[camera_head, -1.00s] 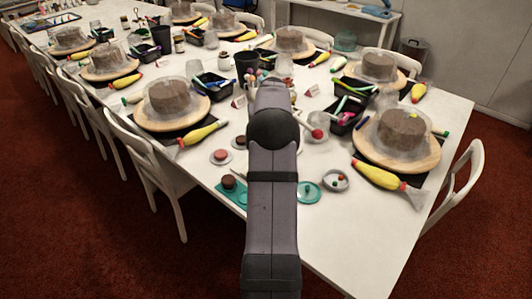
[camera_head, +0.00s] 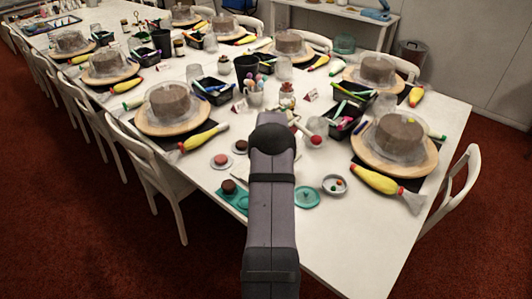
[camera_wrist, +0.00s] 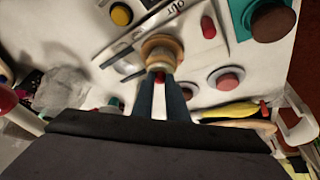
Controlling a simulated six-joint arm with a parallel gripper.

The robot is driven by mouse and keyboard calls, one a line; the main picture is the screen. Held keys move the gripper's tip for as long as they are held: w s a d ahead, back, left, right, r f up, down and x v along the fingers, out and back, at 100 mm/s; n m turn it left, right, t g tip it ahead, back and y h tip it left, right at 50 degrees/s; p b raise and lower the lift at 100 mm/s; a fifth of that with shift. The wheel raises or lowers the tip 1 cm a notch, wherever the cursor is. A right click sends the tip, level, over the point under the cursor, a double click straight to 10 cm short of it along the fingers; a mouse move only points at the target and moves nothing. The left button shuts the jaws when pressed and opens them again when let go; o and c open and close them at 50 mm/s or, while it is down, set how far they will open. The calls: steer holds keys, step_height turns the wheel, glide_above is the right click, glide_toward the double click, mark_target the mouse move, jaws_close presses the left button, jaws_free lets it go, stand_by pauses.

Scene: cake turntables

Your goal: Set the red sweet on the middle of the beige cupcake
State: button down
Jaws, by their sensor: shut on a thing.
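In the wrist view my gripper (camera_wrist: 160,84) is shut on the small red sweet (camera_wrist: 160,76), which shows between the dark fingertips. The beige cupcake (camera_wrist: 161,45) is just past the fingertips, partly covered by them. It looks round, with a paler rim and a darker top. I cannot tell whether the sweet touches it or hangs above it. In the head view my own arm hides the gripper, the sweet and the cupcake.
A pink-topped cake (camera_wrist: 229,82) and a brown one on a teal board (camera_wrist: 272,22) are near. A sweets dish (camera_head: 334,184) stands right of my arm.

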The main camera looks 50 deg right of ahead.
steer(key=shift+f, duration=0.3)
steer(key=shift+f, duration=0.15)
steer(key=c, duration=1.7)
jaws_free()
steer(key=shift+c, duration=0.2)
steer(key=shift+r, duration=0.25)
steer(key=b+v, duration=0.2)
steer(key=v, duration=0.9)
steer(key=shift+s+a+r+b, duration=0.15)
steer(key=shift+s+r+b, duration=0.15)
steer(key=shift+b, duration=0.1)
steer(key=shift+w+a, duration=0.1)
